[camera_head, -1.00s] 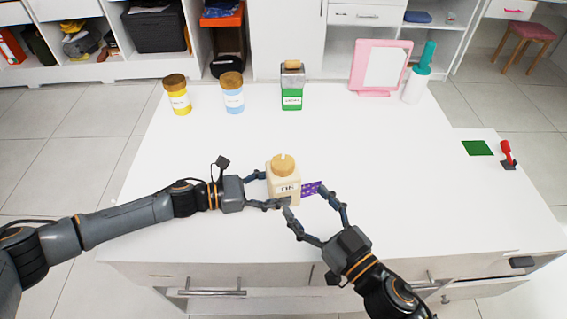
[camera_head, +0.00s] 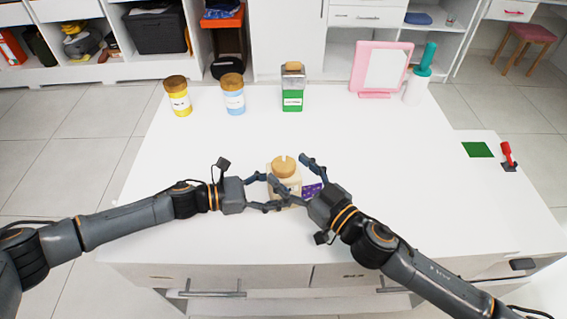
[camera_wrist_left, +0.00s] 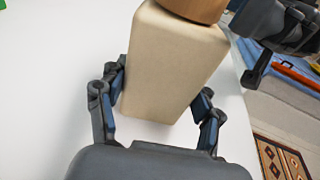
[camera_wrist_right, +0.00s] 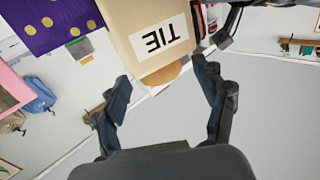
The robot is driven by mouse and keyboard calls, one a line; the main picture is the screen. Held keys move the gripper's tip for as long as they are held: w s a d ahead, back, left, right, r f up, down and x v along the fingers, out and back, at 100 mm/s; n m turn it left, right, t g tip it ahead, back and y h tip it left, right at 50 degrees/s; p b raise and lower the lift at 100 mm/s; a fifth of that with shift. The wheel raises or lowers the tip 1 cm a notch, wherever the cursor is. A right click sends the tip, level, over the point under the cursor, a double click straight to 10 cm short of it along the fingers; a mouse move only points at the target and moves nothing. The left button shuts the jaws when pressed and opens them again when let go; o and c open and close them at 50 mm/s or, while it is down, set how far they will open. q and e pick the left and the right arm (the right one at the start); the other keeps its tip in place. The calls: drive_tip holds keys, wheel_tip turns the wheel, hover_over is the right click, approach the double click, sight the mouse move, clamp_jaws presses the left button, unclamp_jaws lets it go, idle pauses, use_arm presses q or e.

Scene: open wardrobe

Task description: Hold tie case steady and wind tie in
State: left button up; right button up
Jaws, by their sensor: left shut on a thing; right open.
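The beige tie case (camera_head: 293,172) stands upright near the front of the white table. Its "TIE" label shows in the right wrist view (camera_wrist_right: 158,40). A round wooden knob (camera_head: 283,166) sits on top. A purple tie (camera_head: 312,190) with gold dots sticks out of the case's right side; it shows in the right wrist view (camera_wrist_right: 48,18). My left gripper (camera_head: 270,192) is shut on the case body, a finger on each side in the left wrist view (camera_wrist_left: 162,82).
A yellow jar (camera_head: 180,102), a blue jar (camera_head: 234,98) and a green-based container (camera_head: 292,92) stand at the back. A pink-framed mirror (camera_head: 380,68) and a white-and-teal bottle (camera_head: 417,84) are at the back right.

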sight(285, 173)
drive_tip(key=shift+x, duration=1.4)
drive_tip(key=shift+c, duration=0.4)
drive_tip(key=c, duration=1.1)
drive_tip(key=shift+a+m+t+h, duration=0.1)
drive_tip(key=shift+m+t+h, duration=0.2)
drive_tip(key=shift+h, duration=0.1)
drive_tip(key=shift+m+t+h, duration=0.7)
drive_tip(key=shift+m+h, duration=0.2)
drive_tip(key=shift+h, duration=0.1)
drive_tip(key=shift+r+m+t+h, duration=0.1)
drive_tip(key=shift+m+t+h, duration=0.4)
drive_tip(key=shift+m+h, duration=0.55)
drive_tip(key=shift+r+m+t+h, duration=0.1)
drive_tip(key=shift+m+t+h, duration=0.45)
drive_tip(key=shift+h, duration=0.9)
drive_tip(key=shift+f, duration=0.1)
drive_tip(key=shift+m+h, duration=0.3)
drive_tip(key=shift+h, duration=0.2)
